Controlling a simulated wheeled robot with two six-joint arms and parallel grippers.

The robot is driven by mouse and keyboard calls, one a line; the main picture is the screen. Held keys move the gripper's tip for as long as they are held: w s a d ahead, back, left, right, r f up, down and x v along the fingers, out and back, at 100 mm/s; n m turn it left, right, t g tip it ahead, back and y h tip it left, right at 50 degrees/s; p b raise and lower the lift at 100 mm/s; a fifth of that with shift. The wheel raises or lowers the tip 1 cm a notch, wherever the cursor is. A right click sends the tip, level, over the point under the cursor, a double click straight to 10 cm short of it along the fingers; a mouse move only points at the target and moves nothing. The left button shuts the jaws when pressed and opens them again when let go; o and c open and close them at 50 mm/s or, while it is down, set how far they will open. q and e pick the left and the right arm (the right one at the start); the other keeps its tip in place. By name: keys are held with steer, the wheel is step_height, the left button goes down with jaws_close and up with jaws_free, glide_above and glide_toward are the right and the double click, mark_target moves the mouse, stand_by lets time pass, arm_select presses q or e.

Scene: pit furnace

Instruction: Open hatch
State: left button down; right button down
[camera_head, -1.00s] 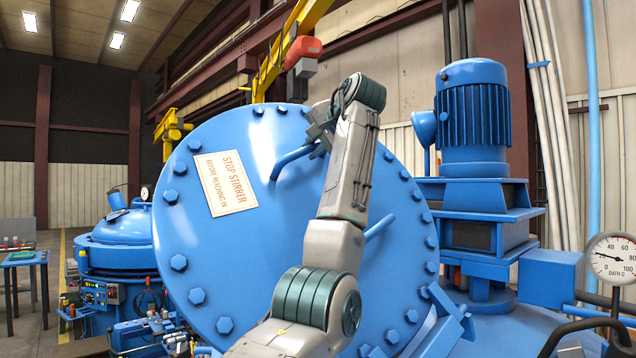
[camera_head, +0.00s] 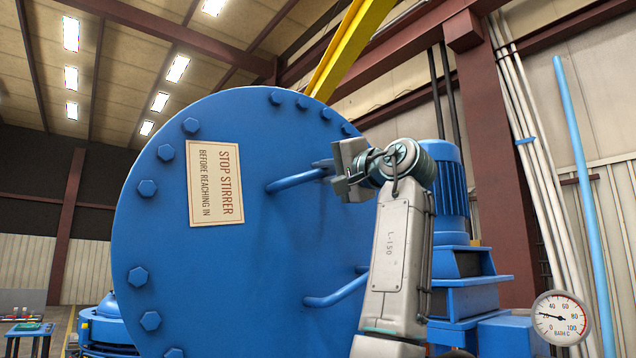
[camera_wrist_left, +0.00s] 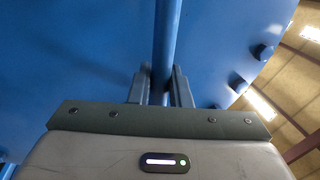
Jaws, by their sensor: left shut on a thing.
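The blue hatch (camera_head: 235,265) is a large round disc with bolts around its rim, standing raised and facing me in the head view. A "STOP STIRRER" sign (camera_head: 215,183) is on its face. Two blue bar handles stick out from it: an upper handle (camera_head: 292,182) and a lower handle (camera_head: 335,291). My left gripper (camera_head: 330,167) is at the upper handle's right end. In the left wrist view the fingers (camera_wrist_left: 162,88) are shut around the blue bar (camera_wrist_left: 168,40), with the hatch face (camera_wrist_left: 90,50) behind. My right gripper is out of view.
A blue motor (camera_head: 449,190) on a blue stand is close behind my arm at the right. A dial gauge (camera_head: 560,317) is at lower right. A yellow beam (camera_head: 350,45) rises behind the hatch. A small blue table (camera_head: 30,328) is far left.

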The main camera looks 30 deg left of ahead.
arm_select(q)
steer(key=shift+s+d+r, duration=0.15)
steer(key=shift+s+d, duration=0.05)
steer(key=shift+d, duration=0.15)
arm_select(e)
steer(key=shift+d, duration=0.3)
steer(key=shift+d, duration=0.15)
